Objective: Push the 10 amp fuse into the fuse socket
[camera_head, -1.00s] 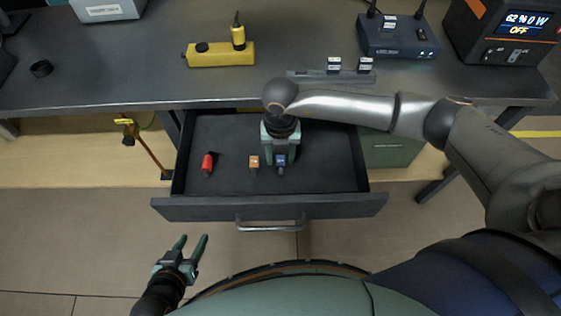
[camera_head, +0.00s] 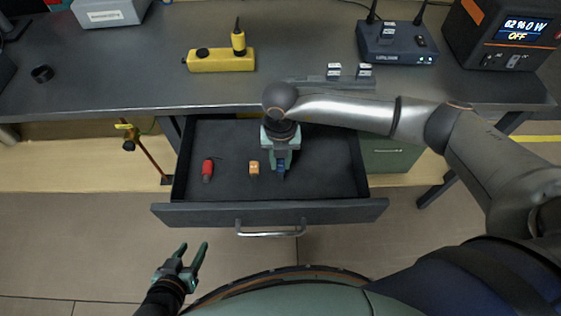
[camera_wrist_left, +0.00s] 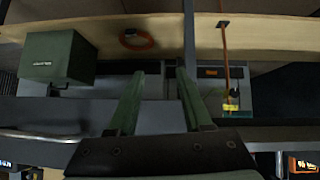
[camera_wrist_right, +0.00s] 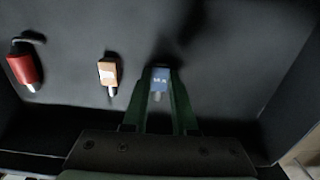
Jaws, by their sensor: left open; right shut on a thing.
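A blue fuse (camera_wrist_right: 160,80) with a white label and metal tip lies at the drawer floor; its label is too blurred to read surely. My right gripper (camera_wrist_right: 158,98) is shut on it, a finger on each side. The head view shows the same fuse (camera_head: 281,168) below my right gripper (camera_head: 281,162). An orange fuse (camera_wrist_right: 108,74) and a red fuse (camera_wrist_right: 24,70) lie to its left in the drawer. My left gripper (camera_head: 190,255) is open and empty in front of the drawer. I cannot tell which thing is the fuse socket.
The open drawer (camera_head: 330,212) has walls around the fuses. On the bench (camera_head: 130,85) stand a dark rail with two labelled blocks (camera_head: 334,72), a yellow device (camera_head: 222,61), a blue radio box (camera_head: 398,48) and a power unit (camera_head: 505,40).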

